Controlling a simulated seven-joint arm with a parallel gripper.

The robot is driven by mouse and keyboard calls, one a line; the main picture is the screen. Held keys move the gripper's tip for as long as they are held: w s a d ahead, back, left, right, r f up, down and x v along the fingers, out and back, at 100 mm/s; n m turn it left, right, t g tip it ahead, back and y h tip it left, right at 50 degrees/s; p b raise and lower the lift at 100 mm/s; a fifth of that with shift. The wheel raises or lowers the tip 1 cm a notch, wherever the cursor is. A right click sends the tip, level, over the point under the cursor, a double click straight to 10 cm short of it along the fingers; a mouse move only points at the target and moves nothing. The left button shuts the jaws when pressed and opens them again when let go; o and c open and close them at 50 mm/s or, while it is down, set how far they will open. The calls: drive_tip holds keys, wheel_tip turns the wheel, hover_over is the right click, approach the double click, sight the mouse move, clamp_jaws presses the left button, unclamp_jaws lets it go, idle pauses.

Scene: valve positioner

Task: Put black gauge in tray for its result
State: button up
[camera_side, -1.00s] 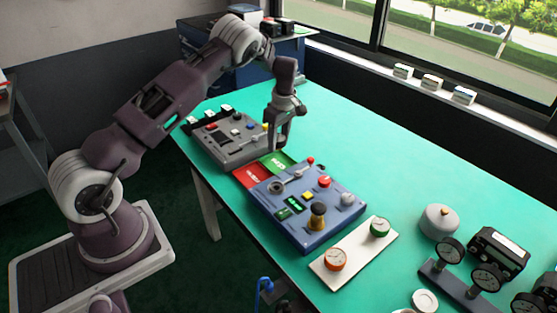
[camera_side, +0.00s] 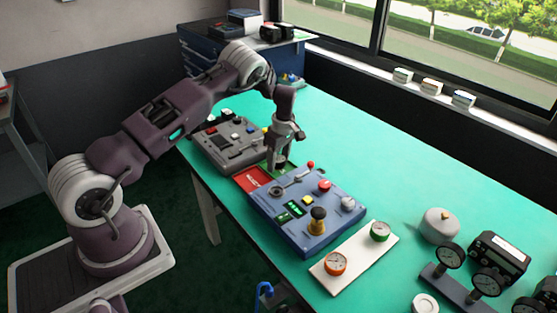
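A dark round-topped piece (camera_side: 318,213), which looks like the black gauge, sits on a brass fitting on the blue test box (camera_side: 290,240). Its dial face cannot be made out. The box has a lever with a red knob (camera_side: 310,164), a red button and a lit green display (camera_side: 295,208) too small to read. A red tray (camera_side: 252,179) lies left of the box. The green tray beside it is now mostly hidden behind my gripper. My gripper (camera_side: 277,168) points down above the trays, near the lever, apart from the black piece. Its finger opening is unclear.
A white board (camera_side: 352,258) holds an orange gauge (camera_side: 335,263) and a green gauge (camera_side: 380,231). A grey control box (camera_side: 228,146) stands behind the trays. A grey round pot (camera_side: 440,225) and a stand of black-rimmed gauges (camera_side: 487,280) are at right. The table's far middle is clear.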

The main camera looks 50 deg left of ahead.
wheel_tip(320, 180, up, 12)
drive_tip(key=d, duration=0.1)
wheel_tip(320, 180, up, 11)
drive_tip(key=m+t+h, duration=0.1)
drive_tip(key=m, duration=0.2)
hover_over(282, 160)
drive_tip(key=s+d, duration=0.3)
drive_tip(key=d, duration=0.2)
drive_tip(key=s+d+r+m+t, duration=0.2)
drive_tip(key=s+d+r+m, duration=0.3)
drive_tip(key=s+d+r, duration=0.4)
drive_tip(key=s+d+m+t, duration=0.1)
drive_tip(key=s+d+m, duration=0.1)
drive_tip(key=s+m, duration=0.2)
drive_tip(key=s+d+r+m+t, duration=0.1)
drive_tip(key=s+d+m, duration=0.2)
drive_tip(key=s, duration=0.8)
drive_tip(key=s+d+r+m, duration=0.1)
drive_tip(key=s+d+m, duration=0.1)
drive_tip(key=s+m, duration=0.3)
drive_tip(key=s, duration=0.3)
drive_tip(key=shift+s+d+t, duration=0.15)
drive_tip(key=shift+s+t, duration=0.05)
drive_tip(key=shift+t, duration=0.2)
